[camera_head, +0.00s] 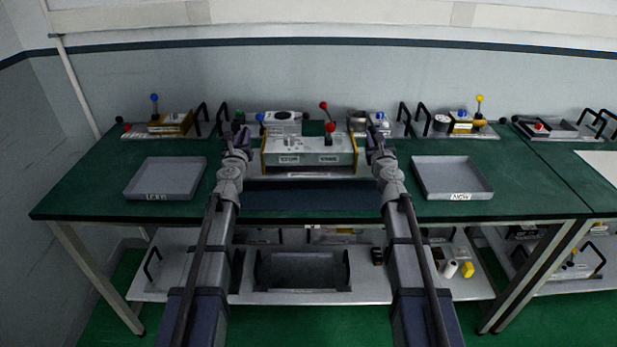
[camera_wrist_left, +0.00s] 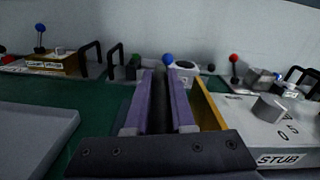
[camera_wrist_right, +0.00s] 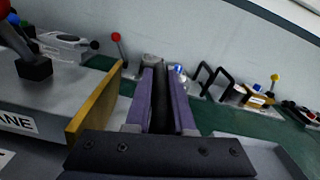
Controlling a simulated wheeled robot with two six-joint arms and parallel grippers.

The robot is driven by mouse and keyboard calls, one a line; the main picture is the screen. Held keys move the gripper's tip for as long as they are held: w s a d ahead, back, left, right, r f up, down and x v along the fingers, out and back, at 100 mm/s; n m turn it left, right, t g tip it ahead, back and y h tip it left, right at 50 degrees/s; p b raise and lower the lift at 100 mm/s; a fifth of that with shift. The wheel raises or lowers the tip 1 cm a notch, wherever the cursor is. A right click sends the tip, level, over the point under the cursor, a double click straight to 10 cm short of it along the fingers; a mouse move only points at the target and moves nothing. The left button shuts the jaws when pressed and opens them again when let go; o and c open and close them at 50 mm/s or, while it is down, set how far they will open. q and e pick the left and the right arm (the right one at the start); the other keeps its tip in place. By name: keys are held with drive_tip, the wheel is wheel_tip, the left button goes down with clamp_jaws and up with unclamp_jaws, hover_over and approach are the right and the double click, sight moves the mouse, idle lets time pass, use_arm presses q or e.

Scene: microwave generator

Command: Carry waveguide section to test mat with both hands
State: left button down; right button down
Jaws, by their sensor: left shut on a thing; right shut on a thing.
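The waveguide section (camera_head: 310,150) is a long grey box with yellow end plates, a red-knobbed lever on top and labels on its front. It also shows in the left wrist view (camera_wrist_left: 265,128), labelled STUB, and in the right wrist view (camera_wrist_right: 45,95). My left gripper (camera_head: 238,137) is at its left end and my right gripper (camera_head: 376,137) at its right end. Both are shut on it, with a dark bar between the fingers in each wrist view. The dark blue test mat (camera_head: 310,198) lies just in front of the section. I cannot tell whether the section is lifted.
A grey tray (camera_head: 165,197) lies left on the green table (camera_head: 80,195), another (camera_head: 455,194) right. Instruments with knobs and black handles line the back, including a yellow-sided one (camera_head: 172,123). A lower shelf holds a dark bin (camera_head: 302,284). A second table (camera_head: 570,168) adjoins at right.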

use_arm(q)
drive_tip(key=shift+f, duration=0.15)
use_arm(e)
drive_tip(key=shift+a+f, duration=0.15)
